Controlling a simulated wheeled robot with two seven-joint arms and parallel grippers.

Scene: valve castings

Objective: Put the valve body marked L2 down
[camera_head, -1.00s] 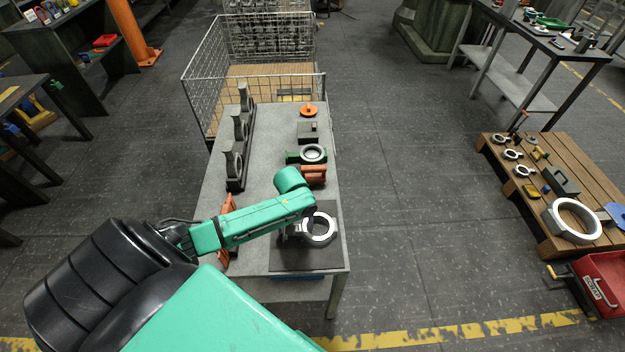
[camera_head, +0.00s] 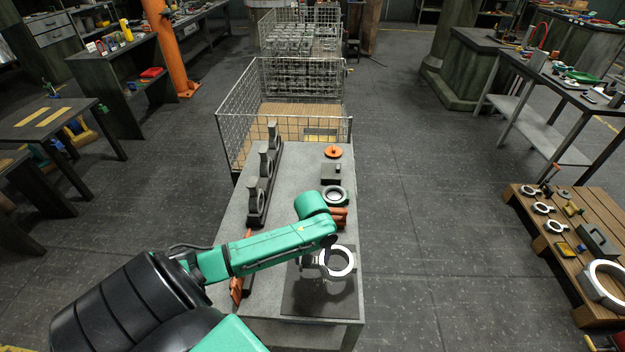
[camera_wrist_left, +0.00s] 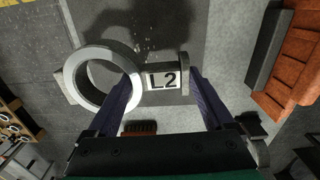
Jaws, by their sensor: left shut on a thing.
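The valve body marked L2 (camera_wrist_left: 100,78) has a pale metal ring and a flat neck with a white "L2" label. It also shows in the head view (camera_head: 350,264). My left gripper (camera_wrist_left: 163,82) is shut on its neck, one dark finger on each side of the label; in the head view this gripper (camera_head: 324,257) is partly hidden by its arm. The valve body is over the dark mat (camera_head: 310,302) at the near end of the grey table. A shadow lies on the mat; I cannot tell the exact gap. My right gripper is not in view.
A dark rack (camera_head: 258,208) with several upright castings stands along the table's left side. An orange object (camera_head: 340,214), a ring-shaped part (camera_head: 336,195), a dark block (camera_head: 331,173) and an orange disc (camera_head: 333,152) line the right. A wire cage (camera_head: 232,130) stands beyond.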

